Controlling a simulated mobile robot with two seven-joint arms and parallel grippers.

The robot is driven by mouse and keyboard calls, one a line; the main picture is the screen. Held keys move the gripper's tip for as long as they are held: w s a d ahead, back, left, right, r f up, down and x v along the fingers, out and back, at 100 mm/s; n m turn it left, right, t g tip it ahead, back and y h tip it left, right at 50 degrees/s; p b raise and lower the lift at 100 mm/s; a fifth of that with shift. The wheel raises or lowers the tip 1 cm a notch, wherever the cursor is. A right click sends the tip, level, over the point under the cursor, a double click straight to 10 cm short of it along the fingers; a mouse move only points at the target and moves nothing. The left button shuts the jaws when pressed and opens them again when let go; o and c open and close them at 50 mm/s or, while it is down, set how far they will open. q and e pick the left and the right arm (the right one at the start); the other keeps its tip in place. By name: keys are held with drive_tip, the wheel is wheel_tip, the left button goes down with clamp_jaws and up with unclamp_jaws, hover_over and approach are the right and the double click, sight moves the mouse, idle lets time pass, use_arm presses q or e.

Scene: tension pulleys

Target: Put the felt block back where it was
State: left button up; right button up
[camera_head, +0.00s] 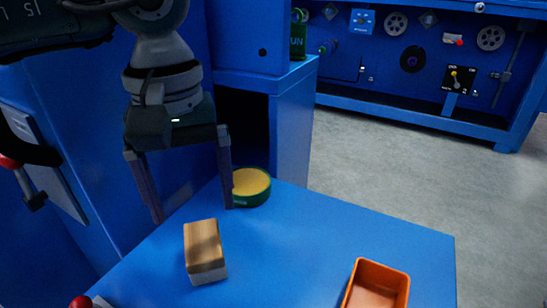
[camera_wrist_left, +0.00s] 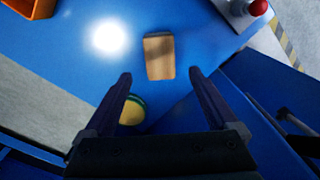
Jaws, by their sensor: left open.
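The felt block (camera_head: 205,246), a wooden block with a pale grey underside, lies on the blue tabletop (camera_head: 310,245). It also shows in the left wrist view (camera_wrist_left: 158,56), just beyond the fingertips. My left gripper (camera_head: 193,213) is open and empty, its two fingers pointing down. In the head view it hangs above and behind the block. In the left wrist view (camera_wrist_left: 160,75) the block lies between the lines of the two fingers, apart from both. My right gripper is in neither view.
A round green tin with a yellow top (camera_head: 250,186) stands by the right finger at the back. An orange tray (camera_head: 405,283) stands at the front right. A red knob (camera_head: 80,302) is at the front left. Blue cabinet walls close off the left and back. The middle of the tabletop is clear.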

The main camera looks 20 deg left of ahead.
sight(202, 239)
use_arm(q)
wheel_tip(202, 239, up, 4)
drive_tip(key=shift+f+p, duration=0.1)
drive_tip(key=shift+p, duration=0.3)
